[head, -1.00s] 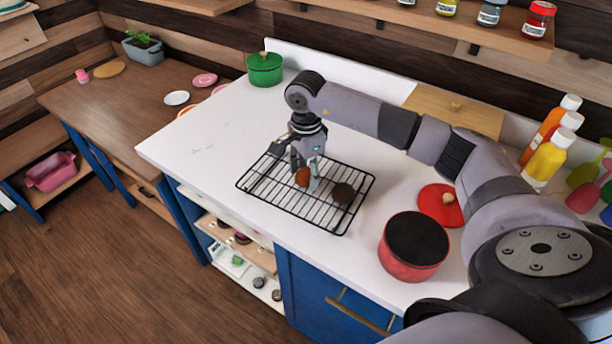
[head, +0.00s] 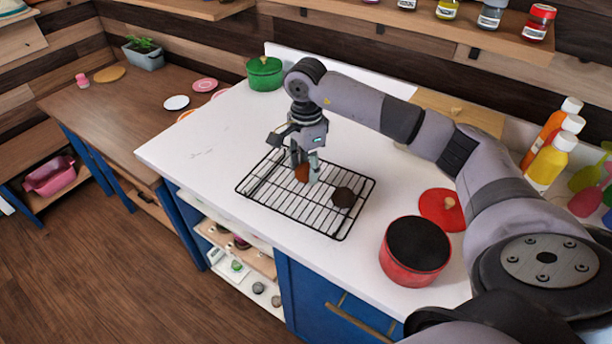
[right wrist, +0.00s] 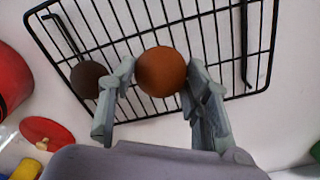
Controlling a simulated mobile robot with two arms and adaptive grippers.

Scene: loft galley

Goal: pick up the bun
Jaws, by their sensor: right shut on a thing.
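The bun (head: 302,174) is a round orange-brown piece at the wire rack (head: 326,228). My right gripper (head: 306,177) points down and is shut on the bun, with one finger on each side of it. In the right wrist view the bun (right wrist: 161,71) sits between the two grey fingertips (right wrist: 160,80), with the black rack bars behind it. I cannot tell for sure whether the bun is clear of the rack. My left gripper is not in view.
A dark brown round piece (head: 343,197) lies on the rack, right of the bun. A red pot (head: 414,262) and its red lid (head: 441,208) stand to the right. A green pot (head: 265,73) stands at the back. The white counter (head: 205,140) is clear at the left.

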